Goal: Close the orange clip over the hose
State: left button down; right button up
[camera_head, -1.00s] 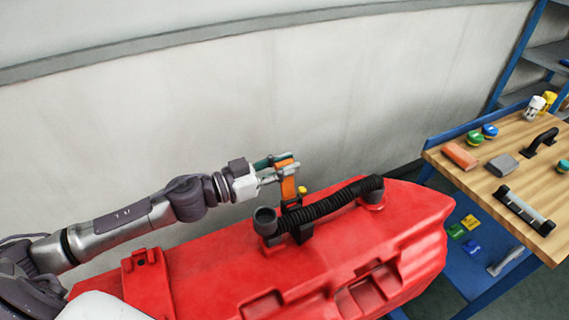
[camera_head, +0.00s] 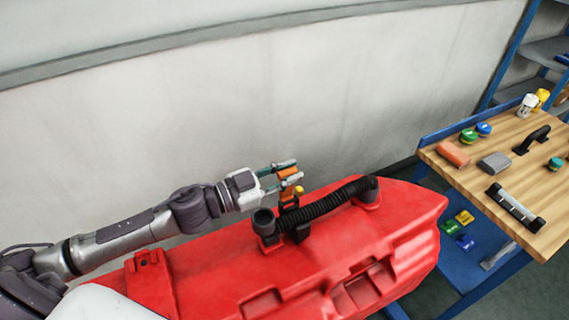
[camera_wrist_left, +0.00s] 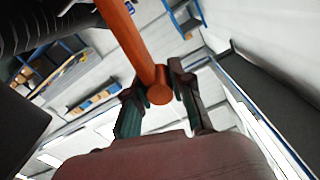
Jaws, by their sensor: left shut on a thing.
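The orange clip (camera_head: 289,196) stands raised at the near-left end of the black ribbed hose (camera_head: 330,202), on a black bracket on the red tank (camera_head: 220,278). It is not lying over the hose. My left gripper (camera_head: 284,176) is shut on the upper part of the clip. In the left wrist view, the clip (camera_wrist_left: 131,38) is an orange bar with a round end between the two fingers (camera_wrist_left: 157,92). The hose (camera_wrist_left: 45,22) shows at the upper left there. My right gripper is not in view.
A wooden workbench (camera_head: 470,205) with several small items stands at the right, with blue shelving (camera_head: 510,60) behind it. A pale wall (camera_head: 200,110) runs behind the tank. The space above the hose is clear.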

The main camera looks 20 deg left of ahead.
pick_arm(q)
jog(key=shift+s+d+p, duration=0.5)
jog(key=shift+d, duration=0.1)
jog(key=shift+s+d+f, duration=0.15)
jog(key=shift+s+d, duration=0.2)
jog(key=shift+d, duration=0.05)
jog(key=c, duration=1)
grip_release()
jog(key=shift+s+a, duration=0.45)
jog(key=shift+s, duration=0.05)
jog(key=v, duration=1)
jog(key=shift+s+a, duration=0.2)
jog(key=shift+a, duration=0.05)
